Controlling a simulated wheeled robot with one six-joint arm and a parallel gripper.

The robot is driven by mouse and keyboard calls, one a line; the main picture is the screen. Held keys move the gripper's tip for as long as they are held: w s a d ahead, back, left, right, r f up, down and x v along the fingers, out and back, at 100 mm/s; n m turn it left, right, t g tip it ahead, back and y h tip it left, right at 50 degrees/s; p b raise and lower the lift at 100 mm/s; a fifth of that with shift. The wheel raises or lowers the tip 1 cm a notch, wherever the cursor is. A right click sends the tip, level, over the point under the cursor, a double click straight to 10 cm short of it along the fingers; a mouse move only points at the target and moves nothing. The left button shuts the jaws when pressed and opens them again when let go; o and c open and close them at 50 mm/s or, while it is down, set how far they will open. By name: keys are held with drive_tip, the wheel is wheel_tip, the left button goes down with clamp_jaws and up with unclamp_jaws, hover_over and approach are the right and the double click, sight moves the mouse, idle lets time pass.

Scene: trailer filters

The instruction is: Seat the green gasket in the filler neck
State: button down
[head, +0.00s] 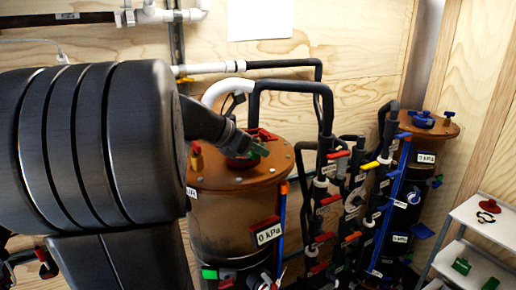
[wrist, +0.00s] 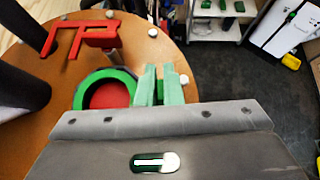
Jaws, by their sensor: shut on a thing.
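The red area inside the ring looks like the filler neck (wrist: 108,97). I cannot tell whether the ring rests in the neck or sits just above it. In the head view my gripper (head: 258,151) is low over the lid of the near tank (head: 240,184), and my arm hides part of it.
A red bracket-like handle (wrist: 88,38) stands on the lid beyond the ring, with pale bolts around the rim. Black pipes and valves (head: 325,170) crowd the tank's right side. A second tank (head: 415,160) and white shelves (head: 485,228) with red and green parts stand farther right.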

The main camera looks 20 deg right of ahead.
drive_tip(key=shift+f, duration=0.5)
drive_tip(key=c, duration=1.5)
unclamp_jaws()
drive_tip(key=shift+s+r, duration=0.1)
drive_tip(key=shift+r, duration=0.1)
drive_tip(key=shift+a+r, duration=0.4)
drive_tip(key=v, duration=1.2)
drive_tip(key=shift+s+a+b, duration=0.15)
drive_tip(key=shift+a+b, duration=0.15)
drive_tip(key=shift+d+f, duration=0.1)
